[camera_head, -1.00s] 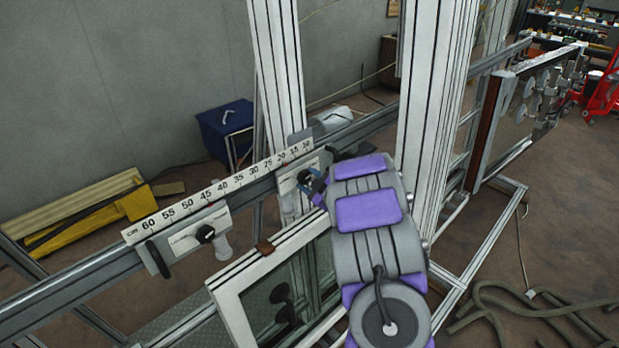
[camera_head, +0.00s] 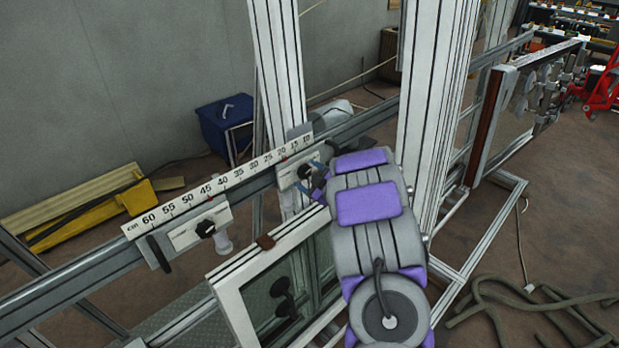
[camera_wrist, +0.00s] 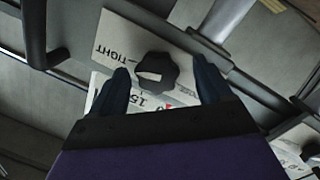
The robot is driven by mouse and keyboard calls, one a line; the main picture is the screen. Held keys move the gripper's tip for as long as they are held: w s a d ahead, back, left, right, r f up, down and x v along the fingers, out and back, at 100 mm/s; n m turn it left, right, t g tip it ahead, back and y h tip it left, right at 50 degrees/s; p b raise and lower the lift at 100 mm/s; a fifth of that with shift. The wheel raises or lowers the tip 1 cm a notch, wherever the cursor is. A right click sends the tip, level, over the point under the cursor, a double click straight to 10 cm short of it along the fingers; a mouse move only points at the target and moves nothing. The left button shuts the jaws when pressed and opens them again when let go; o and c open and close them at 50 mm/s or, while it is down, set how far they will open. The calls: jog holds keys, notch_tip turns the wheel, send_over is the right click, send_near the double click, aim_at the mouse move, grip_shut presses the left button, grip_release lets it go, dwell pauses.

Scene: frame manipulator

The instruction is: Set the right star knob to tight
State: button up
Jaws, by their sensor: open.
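The right star knob (camera_head: 305,172) is black and sits on a white plate (camera_head: 288,178) clamped to the rail. In the wrist view the star knob (camera_wrist: 158,72) has a pale mark on its face. The word TIGHT (camera_wrist: 112,51) is printed on the plate to its left. My gripper (camera_wrist: 160,78) is open, with one dark blue finger on each side of the knob. Small gaps show between knob and fingers. In the head view my gripper (camera_head: 311,176) is at the right knob, partly hidden by my arm.
A second black knob (camera_head: 205,229) sits on a plate further left along the rail. A centimetre scale (camera_head: 215,189) runs above both plates. A framed glass panel (camera_head: 285,285) hangs below, close to my arm. A tall metal post (camera_head: 425,110) stands to the right.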

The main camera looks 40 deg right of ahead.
jog(key=s+r+b, duration=0.1)
jog(key=s+r, duration=0.1)
jog(key=s, duration=1.5)
jog(key=shift+a+r+b, duration=0.2)
jog(key=shift+a+b, duration=0.1)
jog(key=shift+a, duration=0.05)
jog(key=shift+w, duration=0.1)
jog(key=s+a+f+m+g+b, duration=0.2)
jog(key=s+a+f+g+b, duration=0.2)
jog(key=s+a, duration=0.4)
jog(key=s+a+f+m+g+b, duration=0.2)
jog(key=s+a+f+g+b, duration=0.2)
jog(key=a, duration=1.1)
jog(key=s+a+f+m+g+b, duration=0.3)
jog(key=s+a+f+g+b, duration=0.1)
jog(key=s+a+g+b, duration=0.4)
jog(key=s+a+g, duration=0.2)
jog(key=s+a, duration=0.2)
jog(key=shift+s+a+f+y, duration=0.35)
jog(key=shift+s+f+y, duration=0.05)
